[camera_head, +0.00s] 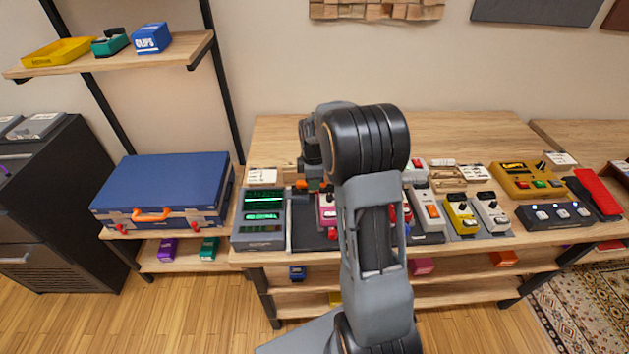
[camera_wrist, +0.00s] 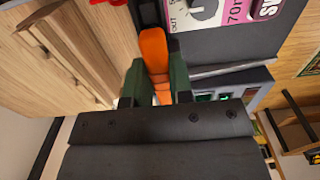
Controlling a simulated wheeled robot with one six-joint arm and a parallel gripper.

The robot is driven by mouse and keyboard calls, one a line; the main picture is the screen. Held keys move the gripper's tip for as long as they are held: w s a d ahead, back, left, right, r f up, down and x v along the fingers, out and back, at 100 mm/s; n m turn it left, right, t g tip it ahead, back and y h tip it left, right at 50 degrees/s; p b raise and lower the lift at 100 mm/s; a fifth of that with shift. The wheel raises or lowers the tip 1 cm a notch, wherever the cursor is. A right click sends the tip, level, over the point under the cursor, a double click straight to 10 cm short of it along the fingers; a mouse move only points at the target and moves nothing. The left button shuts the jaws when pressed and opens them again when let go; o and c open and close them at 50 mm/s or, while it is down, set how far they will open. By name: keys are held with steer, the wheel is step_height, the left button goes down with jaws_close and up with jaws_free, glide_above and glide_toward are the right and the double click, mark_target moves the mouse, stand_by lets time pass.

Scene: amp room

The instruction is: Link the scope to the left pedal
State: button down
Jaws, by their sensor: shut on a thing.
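The scope (camera_head: 262,217) is a grey box with lit green displays at the left end of the table; part of it shows in the wrist view (camera_wrist: 255,82). The pink pedal (camera_head: 326,212) is the leftmost pedal, right of the scope, partly hidden by my arm; its pink face with printing shows at the top of the wrist view (camera_wrist: 236,10). My gripper (camera_wrist: 156,80) is shut on an orange piece (camera_wrist: 154,50), possibly a cable plug, which points toward the pedal's side. In the head view my gripper (camera_head: 314,182) is over the table between scope and pedal. I cannot tell whether the orange piece touches the pedal.
A blue case (camera_head: 162,185) stands left of the scope. Several pedals, including a yellow one (camera_head: 461,214), stand to the right, with a footswitch (camera_head: 555,215) beyond. My arm hides the middle of the row.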

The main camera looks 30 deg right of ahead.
steer(key=shift+f, duration=0.1)
stand_by(0.3)
steer(key=c, duration=0.5)
jaws_free()
steer(key=shift+r+p, duration=2.6)
steer(key=shift+r, duration=0.95)
